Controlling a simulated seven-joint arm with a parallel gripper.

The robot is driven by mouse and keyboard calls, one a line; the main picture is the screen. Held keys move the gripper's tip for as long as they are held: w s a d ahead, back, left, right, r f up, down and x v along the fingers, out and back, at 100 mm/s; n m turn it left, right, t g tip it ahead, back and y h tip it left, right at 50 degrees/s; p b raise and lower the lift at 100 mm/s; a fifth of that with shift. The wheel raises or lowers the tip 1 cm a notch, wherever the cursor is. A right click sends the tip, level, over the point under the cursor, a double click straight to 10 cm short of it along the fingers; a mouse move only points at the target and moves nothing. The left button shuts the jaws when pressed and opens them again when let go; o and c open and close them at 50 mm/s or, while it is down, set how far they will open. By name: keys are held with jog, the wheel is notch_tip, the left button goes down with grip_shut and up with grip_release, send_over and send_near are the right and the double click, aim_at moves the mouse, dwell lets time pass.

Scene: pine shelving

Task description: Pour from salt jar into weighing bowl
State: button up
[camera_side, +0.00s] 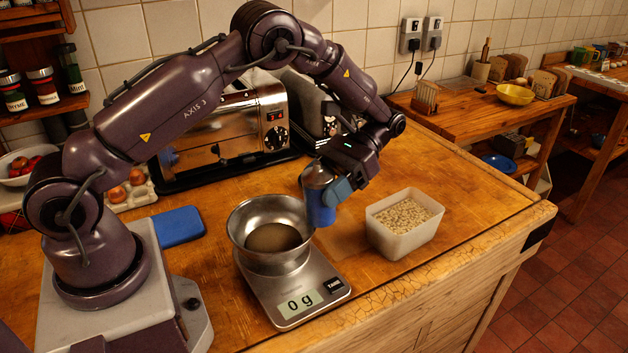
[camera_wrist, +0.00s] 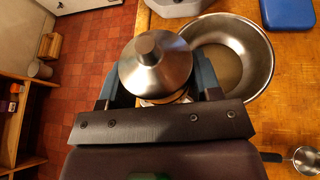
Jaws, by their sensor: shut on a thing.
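My gripper (camera_side: 330,188) is shut on the salt jar (camera_side: 320,212), which is blue below and silvery at the top. The jar looks about upright, just right of the weighing bowl and close to its rim. In the wrist view, its domed metal lid (camera_wrist: 157,66) with a round knob shows between the fingers of my gripper (camera_wrist: 157,88). The steel weighing bowl (camera_side: 270,209) stands on a grey scale (camera_side: 318,292) whose display reads 0 g. The bowl (camera_wrist: 262,55) also shows in the wrist view. Its inside looks brownish; I cannot tell whether that is reflection.
A white tub (camera_side: 398,244) of pale pieces stands right of the jar. A chrome toaster (camera_side: 225,130) is behind the bowl. A blue block (camera_side: 180,226) lies to its left. A small metal scoop (camera_wrist: 306,159) shows in the wrist view.

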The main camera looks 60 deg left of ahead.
jog(key=f+m+t+h, duration=0.3)
jog(key=t, duration=0.1)
jog(key=shift+s+a, duration=0.25)
jog(key=shift+a, duration=0.05)
notch_tip(320, 180, down, 2)
jog(key=m+t+h, duration=0.2)
jog(key=shift+s+a+f+m+h, duration=0.15)
jog(key=shift+m+h, duration=0.15)
jog(key=shift+h, duration=0.1)
jog(key=shift+f+t, duration=0.1)
jog(key=shift+t, duration=0.2)
jog(key=shift+m, duration=0.3)
jog(key=shift+r+h, duration=0.25)
jog(key=shift+h, duration=0.15)
jog(key=shift+r+m+t, duration=0.1)
jog(key=shift+m+t, duration=0.2)
jog(key=shift+t, duration=0.1)
jog(key=shift+r+h, duration=0.15)
jog(key=shift+h, duration=0.35)
